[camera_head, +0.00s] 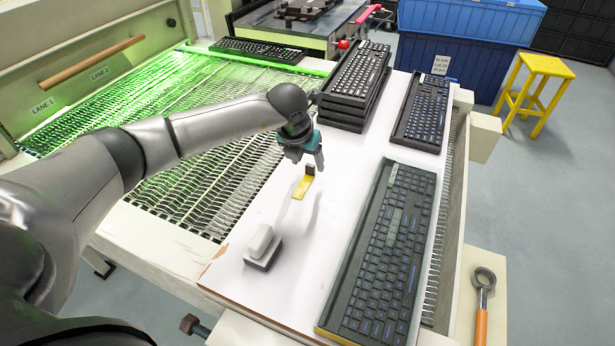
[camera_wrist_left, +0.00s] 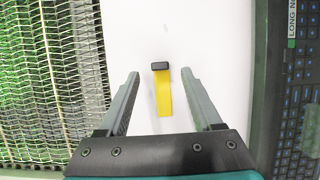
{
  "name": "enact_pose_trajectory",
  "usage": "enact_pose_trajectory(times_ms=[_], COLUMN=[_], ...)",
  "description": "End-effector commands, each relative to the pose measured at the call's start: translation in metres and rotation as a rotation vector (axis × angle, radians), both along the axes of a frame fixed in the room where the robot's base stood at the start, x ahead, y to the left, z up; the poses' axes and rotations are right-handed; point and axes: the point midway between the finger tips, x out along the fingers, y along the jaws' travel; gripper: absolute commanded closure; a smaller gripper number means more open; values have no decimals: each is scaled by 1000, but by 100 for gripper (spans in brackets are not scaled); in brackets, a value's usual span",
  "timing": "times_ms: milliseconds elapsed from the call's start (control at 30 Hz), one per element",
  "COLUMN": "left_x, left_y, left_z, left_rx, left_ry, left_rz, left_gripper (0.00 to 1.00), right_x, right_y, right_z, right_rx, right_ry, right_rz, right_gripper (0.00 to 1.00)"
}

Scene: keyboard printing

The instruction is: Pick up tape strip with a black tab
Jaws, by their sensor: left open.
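The tape strip (camera_head: 301,188) is yellow and lies flat on the white board, with its black tab (camera_head: 310,170) at the far end. In the left wrist view the yellow strip (camera_wrist_left: 164,97) runs between the fingers, and the black tab (camera_wrist_left: 160,66) sits just beyond the fingertips. My left gripper (camera_head: 310,160) is open and empty above the tab end of the strip. In the left wrist view the open fingers of the left gripper (camera_wrist_left: 160,75) stand on either side of the strip, apart from it. My right gripper does not show.
A large keyboard (camera_head: 385,255) lies to the right on the white board (camera_head: 290,295). A grey-white block (camera_head: 263,246) stands near the front. A keyboard stack (camera_head: 355,85) and another keyboard (camera_head: 422,112) are behind. A wire mesh conveyor (camera_head: 205,150) runs to the left.

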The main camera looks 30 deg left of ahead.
Motion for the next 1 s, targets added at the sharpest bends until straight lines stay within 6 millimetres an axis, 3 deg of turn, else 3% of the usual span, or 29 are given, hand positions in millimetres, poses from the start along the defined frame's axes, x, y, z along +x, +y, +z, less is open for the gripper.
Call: enact_pose_trajectory(times_ms=[200, 500, 1000], left_x=[10, 12, 11], left_y=[0, 0, 0], left_z=[-24, -27, -27], left_rx=[0, 0, 0], left_ry=[0, -1, -1], left_rz=[0, -1, 0], left_gripper=[34, 34, 89], right_x=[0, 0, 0], right_y=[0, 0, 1], right_z=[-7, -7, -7], right_rx=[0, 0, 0], right_ry=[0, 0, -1], right_rz=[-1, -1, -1], right_gripper=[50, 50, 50])
